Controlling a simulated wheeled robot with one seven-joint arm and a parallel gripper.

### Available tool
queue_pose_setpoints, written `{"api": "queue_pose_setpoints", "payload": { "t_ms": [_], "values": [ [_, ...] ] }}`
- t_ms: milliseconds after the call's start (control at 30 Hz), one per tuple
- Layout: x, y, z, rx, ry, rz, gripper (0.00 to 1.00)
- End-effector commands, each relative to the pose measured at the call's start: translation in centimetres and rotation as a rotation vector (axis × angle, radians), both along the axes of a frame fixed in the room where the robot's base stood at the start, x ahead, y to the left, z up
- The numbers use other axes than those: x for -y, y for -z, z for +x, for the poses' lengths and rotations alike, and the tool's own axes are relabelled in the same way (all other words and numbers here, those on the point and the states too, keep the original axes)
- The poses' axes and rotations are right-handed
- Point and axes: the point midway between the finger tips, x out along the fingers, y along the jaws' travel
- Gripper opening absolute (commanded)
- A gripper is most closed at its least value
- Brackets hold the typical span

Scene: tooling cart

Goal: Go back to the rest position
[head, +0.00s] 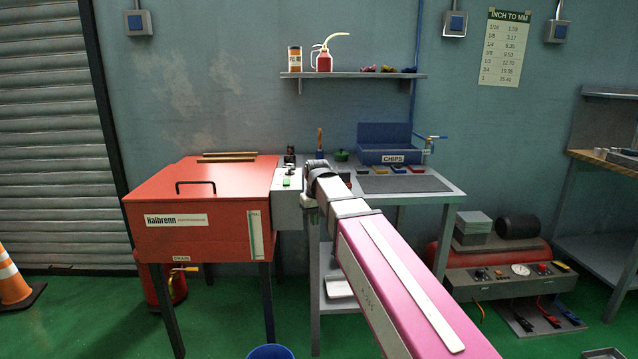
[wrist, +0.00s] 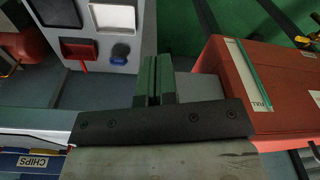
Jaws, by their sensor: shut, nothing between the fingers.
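My gripper shows in the wrist view (wrist: 158,80) with its two green fingers together and nothing between them. In the head view my arm reaches forward from the lower right to the left end of the grey cart (head: 445,196). The fingers are hidden there behind my wrist.
The red Halbrenn cabinet (head: 195,222) stands left of my arm. The blue CHIPS bin (head: 385,157) sits at the back of the cart. A wall shelf (head: 350,75) is above. A compressor (head: 500,275) stands at right, and an orange cone (head: 12,280) at far left.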

Motion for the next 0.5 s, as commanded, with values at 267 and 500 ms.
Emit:
{"api": "queue_pose_setpoints", "payload": {
  "t_ms": [267, 500],
  "values": [
    [7.8, 10.3, -4.0, -0.035, 0.13, -0.011, 0.0],
    [13.6, 17.6, -8.5, -0.062, 0.24, -0.019, 0.0]
  ]
}}
